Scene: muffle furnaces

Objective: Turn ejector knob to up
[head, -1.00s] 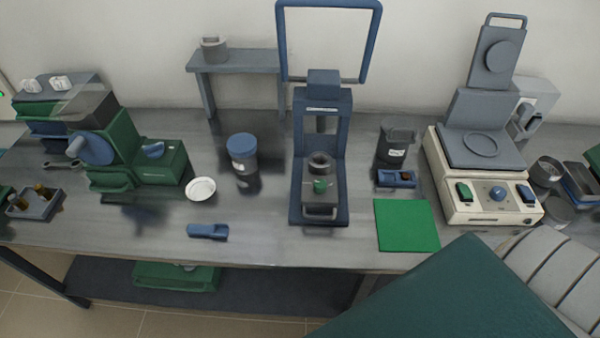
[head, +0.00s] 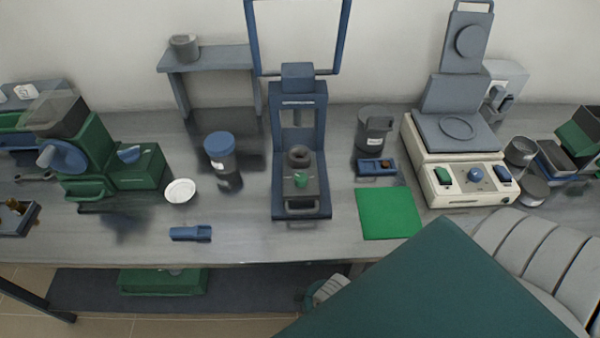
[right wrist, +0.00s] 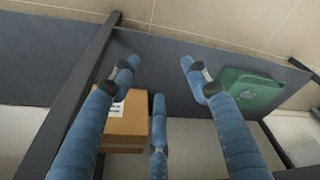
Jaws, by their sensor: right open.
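The dark blue press (head: 302,105) stands in the middle of the bench in the head view. A small green knob (head: 301,181) sits on the front of its grey lower block (head: 300,193), below a dark round cup; which way it is set is too small to tell. My right gripper (right wrist: 158,80) shows in the right wrist view with three blue fingers spread apart and nothing between them. It is apart from the press, which that view does not show. My left gripper is not in view.
A green mat (head: 389,213), a blue tray (head: 376,167) and a cream hotplate unit (head: 457,180) are right of the press. A blue-lidded jar (head: 219,145), white dish (head: 180,191) and blue clip-like piece (head: 190,233) are left. A cardboard box (right wrist: 126,123) and green case (right wrist: 250,90) appear under my right gripper.

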